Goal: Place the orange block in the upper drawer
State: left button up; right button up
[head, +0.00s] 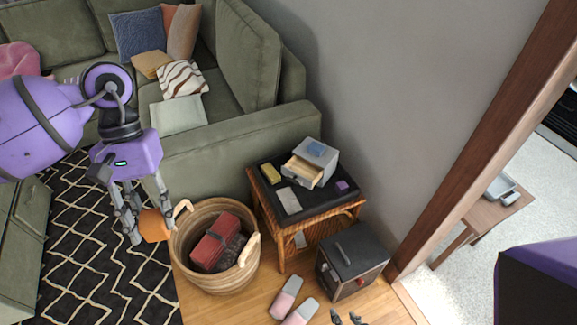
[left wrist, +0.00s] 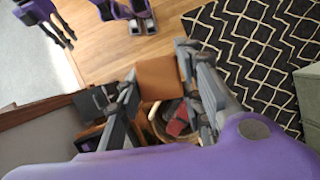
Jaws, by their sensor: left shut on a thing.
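My left gripper (head: 150,222) is shut on the orange block (head: 154,226), held in the air at the left edge of the woven basket in the head view. The block also shows between the fingers in the left wrist view (left wrist: 157,79). The small grey drawer unit (head: 318,152) stands on the side table, with a light wooden drawer (head: 302,170) pulled out and facing left. The drawer's inside looks empty. Dark fingertips, apparently my right gripper's (head: 346,319), show apart at the bottom edge, with nothing visible between them.
The wicker side table (head: 268,200) also bears a yellow block (head: 270,173), a flat grey item (head: 289,200) and a purple block (head: 342,187). The basket (head: 216,278) holds red and dark items. A black cabinet (head: 352,257) and pink slippers (head: 286,298) are on the floor. The sofa (head: 235,150) stands behind.

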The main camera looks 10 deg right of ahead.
aim_at(305, 172)
jog(key=i+l, duration=0.1)
jog(key=l, duration=0.3)
jog(key=i+l, duration=0.1)
jog(key=l, duration=0.3)
jog(key=i+l, duration=0.1)
jog(key=l, duration=0.3)
jog(key=i+l, duration=0.1)
jog(key=l, duration=0.3)
jog(key=i+l, duration=0.1)
jog(key=l, duration=0.3)
